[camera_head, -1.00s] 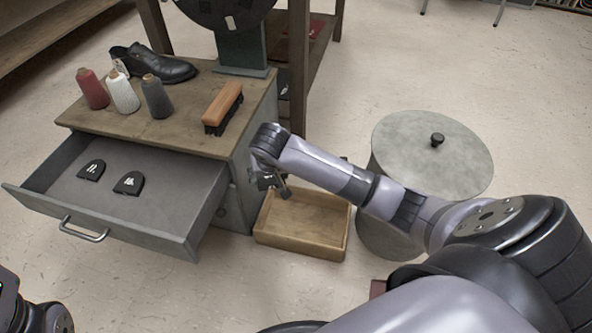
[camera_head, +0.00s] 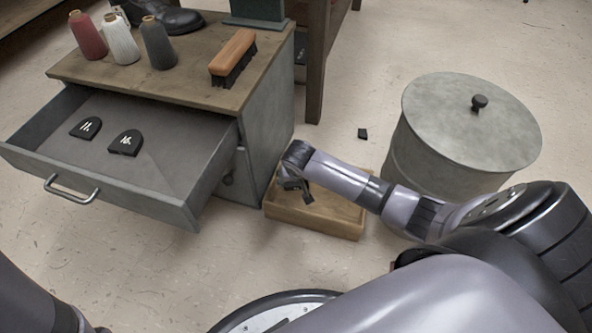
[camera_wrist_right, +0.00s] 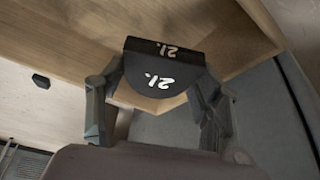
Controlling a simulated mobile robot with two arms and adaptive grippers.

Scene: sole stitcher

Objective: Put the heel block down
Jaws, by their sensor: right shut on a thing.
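A black heel block with white "21" marks (camera_wrist_right: 163,72) sits between the fingers of my right gripper (camera_wrist_right: 158,92) in the right wrist view. The gripper is shut on it. In the head view my right gripper (camera_head: 296,186) is over the back left part of the open wooden tray (camera_head: 312,220) on the floor. The block itself cannot be made out there. In the wrist view the tray's wooden surface (camera_wrist_right: 75,22) fills much of the picture behind the block; the gap is hard to judge. My left gripper is out of view.
An open grey drawer (camera_head: 170,165) holds two black heel blocks (camera_head: 85,128) (camera_head: 126,143). Its cabinet (camera_head: 268,120) stands left of the tray. A lidded grey drum (camera_head: 455,150) stands right. A small black piece (camera_head: 362,133) lies on the floor behind the tray.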

